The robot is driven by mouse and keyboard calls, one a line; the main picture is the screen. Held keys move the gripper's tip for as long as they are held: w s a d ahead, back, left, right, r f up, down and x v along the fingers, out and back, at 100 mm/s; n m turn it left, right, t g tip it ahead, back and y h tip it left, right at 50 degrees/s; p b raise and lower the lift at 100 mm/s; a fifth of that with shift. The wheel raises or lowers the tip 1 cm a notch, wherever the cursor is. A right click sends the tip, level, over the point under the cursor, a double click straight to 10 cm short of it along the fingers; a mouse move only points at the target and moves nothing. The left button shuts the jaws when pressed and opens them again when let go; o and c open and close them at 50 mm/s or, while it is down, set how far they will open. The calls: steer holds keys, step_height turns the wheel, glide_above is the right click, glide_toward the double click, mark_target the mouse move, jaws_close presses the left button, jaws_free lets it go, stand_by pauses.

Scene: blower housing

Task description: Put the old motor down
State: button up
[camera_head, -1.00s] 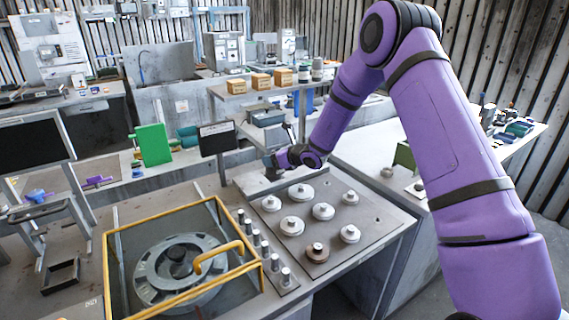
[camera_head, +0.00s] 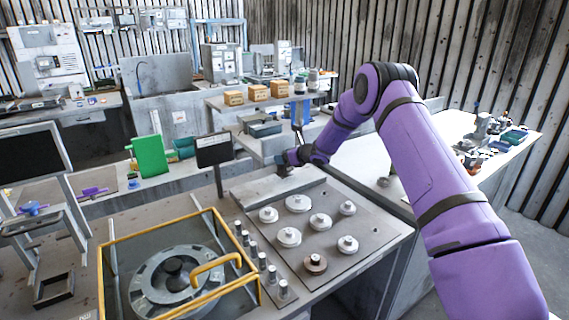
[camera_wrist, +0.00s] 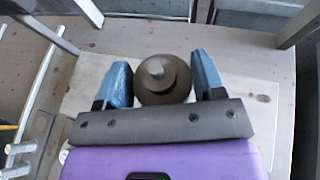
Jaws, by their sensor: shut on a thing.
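My gripper (camera_head: 284,168) is at the far left corner of the grey parts plate in the head view. In the wrist view my gripper (camera_wrist: 163,82) has its two blue fingers on either side of a dark brown round motor (camera_wrist: 162,88) with a short pale shaft on top. It is shut on this motor. The pale plate (camera_wrist: 255,118) lies beneath; I cannot tell whether the motor touches it. In the head view the held motor is too small and covered to make out clearly.
A yellow-framed housing (camera_head: 110,268) is at the left. A low shelf (camera_head: 258,149) stands behind my gripper.

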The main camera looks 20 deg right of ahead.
steer(key=shift+f, duration=1.2)
steer(key=shift+f, duration=0.1)
steer(key=o, duration=1.2)
steer(key=shift+f, duration=0.1)
